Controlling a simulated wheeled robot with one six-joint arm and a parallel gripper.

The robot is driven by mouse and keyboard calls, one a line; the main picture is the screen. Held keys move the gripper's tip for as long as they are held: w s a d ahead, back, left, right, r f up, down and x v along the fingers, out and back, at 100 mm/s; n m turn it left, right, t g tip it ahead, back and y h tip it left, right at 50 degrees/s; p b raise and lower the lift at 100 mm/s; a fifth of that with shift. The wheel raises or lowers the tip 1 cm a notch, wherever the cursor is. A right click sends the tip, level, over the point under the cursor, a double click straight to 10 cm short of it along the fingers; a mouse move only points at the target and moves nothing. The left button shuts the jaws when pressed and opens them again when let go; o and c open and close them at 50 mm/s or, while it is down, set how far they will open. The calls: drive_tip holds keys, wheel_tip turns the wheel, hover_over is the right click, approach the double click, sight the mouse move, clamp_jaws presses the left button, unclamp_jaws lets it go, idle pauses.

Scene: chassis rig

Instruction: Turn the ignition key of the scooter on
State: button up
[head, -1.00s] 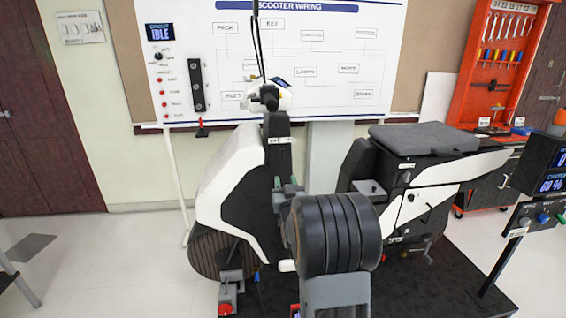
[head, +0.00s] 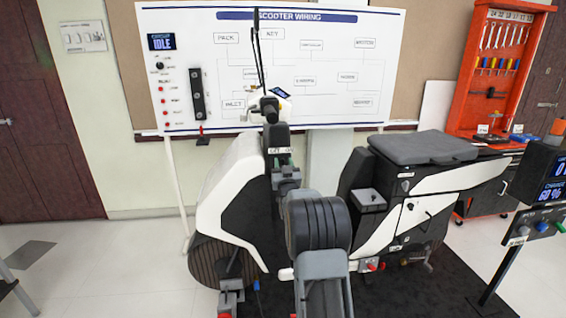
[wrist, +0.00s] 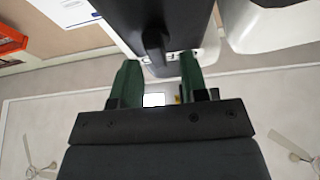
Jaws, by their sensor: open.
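The black-and-white scooter (head: 233,180) stands upright in the head view, with its dark steering column and a small white label plate (head: 279,150) below the handlebar. My gripper (head: 282,160) is at that column, just below the label plate, and my forearm hides part of the scooter. In the wrist view my gripper (wrist: 159,78) is open, its two green fingers apart. A dark peg-like part (wrist: 155,50), which may be the ignition key, juts from the black column between and just beyond the fingertips. I cannot tell whether the fingers touch it.
The scooter's seat (head: 423,147) is to the right. A charger stand (head: 535,190) is at the far right, and a red tool rack (head: 490,80) is behind.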

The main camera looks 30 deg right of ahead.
drive_tip(key=shift+w+d+r, duration=0.15)
drive_tip(key=shift+w, duration=0.25)
drive_tip(key=c, duration=0.7)
